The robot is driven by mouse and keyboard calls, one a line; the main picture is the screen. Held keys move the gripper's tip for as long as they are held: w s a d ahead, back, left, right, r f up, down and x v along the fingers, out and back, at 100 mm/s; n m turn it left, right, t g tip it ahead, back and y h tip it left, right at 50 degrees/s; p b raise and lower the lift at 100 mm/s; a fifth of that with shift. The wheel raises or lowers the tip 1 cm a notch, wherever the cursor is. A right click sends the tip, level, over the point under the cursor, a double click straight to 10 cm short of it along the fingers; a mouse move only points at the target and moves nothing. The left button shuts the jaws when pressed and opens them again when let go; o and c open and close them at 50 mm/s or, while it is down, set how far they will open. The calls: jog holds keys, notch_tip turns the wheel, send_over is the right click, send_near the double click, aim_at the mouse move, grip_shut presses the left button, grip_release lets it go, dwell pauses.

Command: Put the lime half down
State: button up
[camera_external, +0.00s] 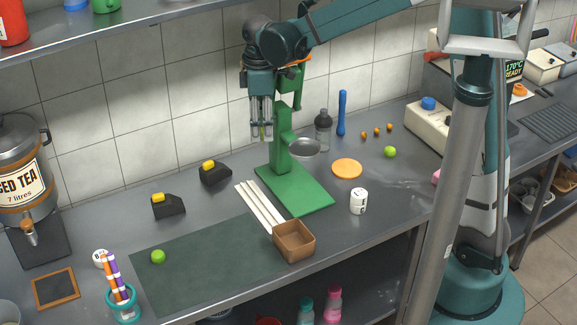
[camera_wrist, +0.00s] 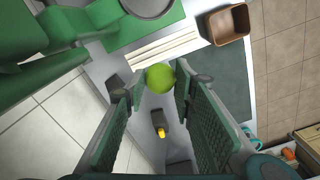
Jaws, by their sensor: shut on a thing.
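My gripper (camera_external: 262,137) points down, high above the counter, just left of the green press (camera_external: 298,190). In the wrist view its two pads (camera_wrist: 158,105) are shut on a bright green lime half (camera_wrist: 160,78), which sits at the fingertips. In the external view the lime half is mostly hidden by the fingers; only a small yellow-green bit shows. One round lime (camera_external: 158,257) lies on the dark mat (camera_external: 205,275). Another lime (camera_external: 390,151) lies at the back right.
A brown square bowl (camera_external: 294,241) and white strips (camera_external: 261,206) lie before the press. Two black blocks with yellow tops (camera_external: 168,206) (camera_external: 215,173) stand at the back left. A white cup (camera_external: 359,201) and an orange disc (camera_external: 347,169) are right. Much of the mat is clear.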

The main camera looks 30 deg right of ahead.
jog(key=s+d+r+m+p, duration=0.1)
jog(key=s+d+r+m, duration=0.1)
jog(key=d+r, duration=0.2)
jog(key=m+b, duration=0.5)
jog(key=m, duration=0.2)
send_over(411, 172)
notch_tip(411, 172, down, 20)
jog(key=shift+r, duration=0.15)
jog(key=shift+f, duration=3.15)
jog(key=shift+f+b, duration=0.15)
jog(key=shift+b, duration=0.15)
